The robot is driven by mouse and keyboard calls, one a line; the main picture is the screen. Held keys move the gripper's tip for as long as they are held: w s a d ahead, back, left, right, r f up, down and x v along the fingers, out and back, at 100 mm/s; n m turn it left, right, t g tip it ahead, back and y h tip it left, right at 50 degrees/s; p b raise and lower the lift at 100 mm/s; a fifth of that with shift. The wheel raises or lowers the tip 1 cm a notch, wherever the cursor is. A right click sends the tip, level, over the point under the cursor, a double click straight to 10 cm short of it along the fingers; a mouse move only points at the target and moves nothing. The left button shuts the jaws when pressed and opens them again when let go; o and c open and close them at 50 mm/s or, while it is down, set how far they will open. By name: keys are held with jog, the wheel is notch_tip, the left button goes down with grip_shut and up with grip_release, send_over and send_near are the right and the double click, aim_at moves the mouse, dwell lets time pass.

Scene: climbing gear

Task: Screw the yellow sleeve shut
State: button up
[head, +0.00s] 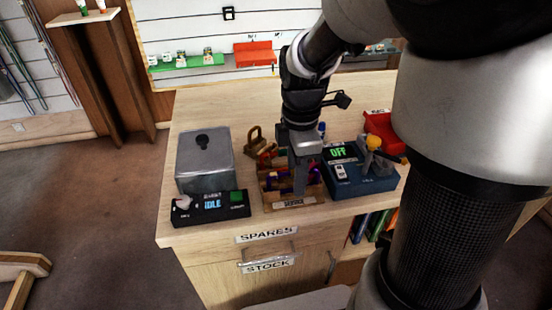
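My gripper (300,187) points down over the wooden tray labelled SERVICE (294,202). Its fingers reach in among several small red, blue and purple pieces in the tray. The fingers show as one grey shape from here, so I cannot tell whether they are open or shut, or whether they touch a piece. I cannot make out a yellow sleeve with certainty. It may be small or hidden behind my gripper in the tray.
A metal box (205,158) and a black panel reading IDLE (211,208) stand left of the tray. A blue unit reading OFF (358,176), with a yellow-topped part (374,142), stands right. A red bin (383,132) is behind it. The rear left counter (225,108) is clear.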

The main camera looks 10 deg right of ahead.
jog(key=shift+s, duration=0.9)
jog(key=shift+r, duration=0.15)
jog(key=shift+r+p, duration=1.2)
jog(key=shift+r, duration=0.05)
jog(key=shift+w, duration=0.1)
jog(key=shift+w, duration=1.15)
